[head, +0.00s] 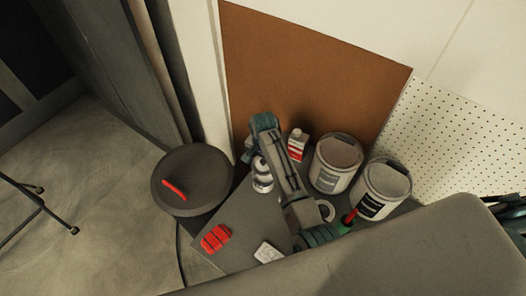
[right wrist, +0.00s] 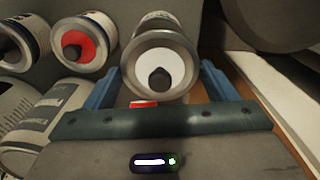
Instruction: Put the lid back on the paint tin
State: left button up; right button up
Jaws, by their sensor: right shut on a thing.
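Two paint tins, the left one (head: 328,180) with a grey label and the right one (head: 372,207) with a black label, stand upright at the right of the table in the head view. Their round tops look pale grey-beige; I cannot tell whether either has a lid on. No loose lid can be made out for certain. My right gripper (head: 258,156) is over the table, left of the tins. In the right wrist view it (right wrist: 160,85) has its blue fingers shut on a silver-rimmed can (right wrist: 157,50) with a black nozzle. My left gripper is not in view.
A dark round-topped bin (head: 200,180) stands left. Other cans (right wrist: 83,45) crowd the wrist view's left.

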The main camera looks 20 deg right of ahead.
jog(key=shift+s+f, duration=0.25)
jog(key=shift+f, duration=0.05)
jog(key=shift+s+a+f, duration=0.1)
jog(key=shift+f, duration=0.2)
jog(key=f, duration=0.3)
jog(key=shift+w+f+b, duration=0.35)
jog(key=shift+b, duration=0.05)
jog(key=shift+s+f, duration=0.1)
jog(key=shift+f, duration=0.15)
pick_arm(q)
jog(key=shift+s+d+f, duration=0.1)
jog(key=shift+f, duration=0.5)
pick_arm(e)
jog(key=shift+f, duration=0.1)
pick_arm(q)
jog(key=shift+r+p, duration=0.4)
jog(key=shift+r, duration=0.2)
pick_arm(e)
jog(key=shift+f, duration=0.15)
dwell(1.1)
jog(key=o, duration=0.9)
